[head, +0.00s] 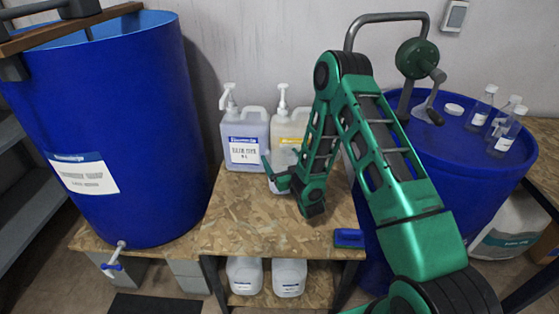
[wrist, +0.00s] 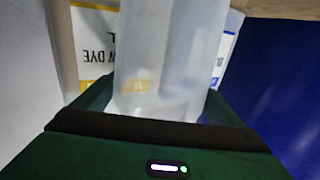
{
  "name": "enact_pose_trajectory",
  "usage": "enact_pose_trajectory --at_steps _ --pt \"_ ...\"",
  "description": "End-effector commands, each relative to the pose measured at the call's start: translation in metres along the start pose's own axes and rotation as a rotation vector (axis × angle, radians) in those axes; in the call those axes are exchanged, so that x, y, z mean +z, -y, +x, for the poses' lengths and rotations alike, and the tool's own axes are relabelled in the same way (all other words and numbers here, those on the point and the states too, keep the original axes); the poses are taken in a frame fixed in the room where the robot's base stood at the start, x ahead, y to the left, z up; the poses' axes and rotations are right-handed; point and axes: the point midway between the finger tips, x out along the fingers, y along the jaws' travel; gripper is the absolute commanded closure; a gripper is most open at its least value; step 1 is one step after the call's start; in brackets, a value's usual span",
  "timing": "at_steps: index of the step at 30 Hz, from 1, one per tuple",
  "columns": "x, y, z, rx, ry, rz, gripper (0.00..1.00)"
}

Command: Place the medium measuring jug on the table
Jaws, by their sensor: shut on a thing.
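The measuring jug (wrist: 168,60) is translucent white with a small yellow mark, and fills the middle of the wrist view. My gripper (head: 273,178) is shut on it, one finger on each side. In the head view my gripper is low over the wooden table (head: 232,226), in front of the two dye jugs. There the held jug is hard to make out against the pale jug behind it. I cannot tell whether its base touches the table.
A blue-labelled jug (head: 245,140) and a yellow-labelled jug (head: 287,130) with pumps stand at the table's back. A large blue drum (head: 110,130) is left, another (head: 470,160) right, with small bottles on top. A blue block (head: 349,238) lies at the table's right front. The table's front left is clear.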

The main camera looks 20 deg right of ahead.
Motion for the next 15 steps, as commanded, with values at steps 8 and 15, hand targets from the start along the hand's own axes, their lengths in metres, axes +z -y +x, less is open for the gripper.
enact_pose_trajectory --at_steps 8,15 --pt "0.0001 0.0004 -0.0002 0.000 0.002 0.000 0.00" --pt "0.0006 0.0004 -0.0051 0.000 0.004 0.001 0.00"
